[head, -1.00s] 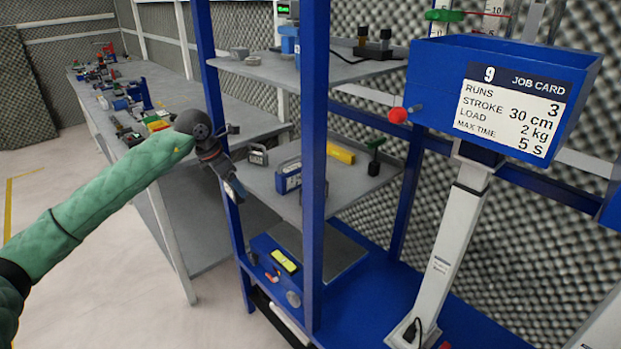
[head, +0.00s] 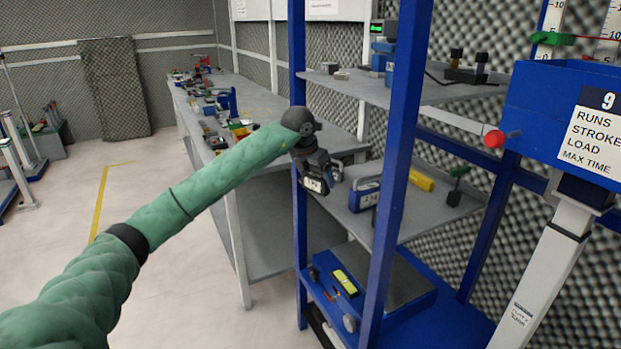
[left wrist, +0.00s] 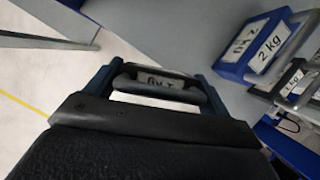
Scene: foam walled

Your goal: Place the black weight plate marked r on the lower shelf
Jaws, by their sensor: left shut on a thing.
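My left gripper (head: 316,168) is shut on a small dark weight with a white label (head: 312,184), held beside the left front post of the blue rack. In the left wrist view the weight (left wrist: 155,82) sits between the fingers; its marking is too small and tilted to read surely. The lower grey shelf (head: 425,212) is just right of and behind the gripper. A blue weight (head: 363,196) stands on it, and shows in the left wrist view with a 2 kg label (left wrist: 258,45). My right gripper is not in view.
A dark weight (left wrist: 290,85) is beside the blue one. A yellow block (head: 420,179) and a black green-topped thing (head: 456,186) are farther right on the shelf. The blue front post (head: 398,140) crosses before the shelf. The upper shelf (head: 400,92) hangs above.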

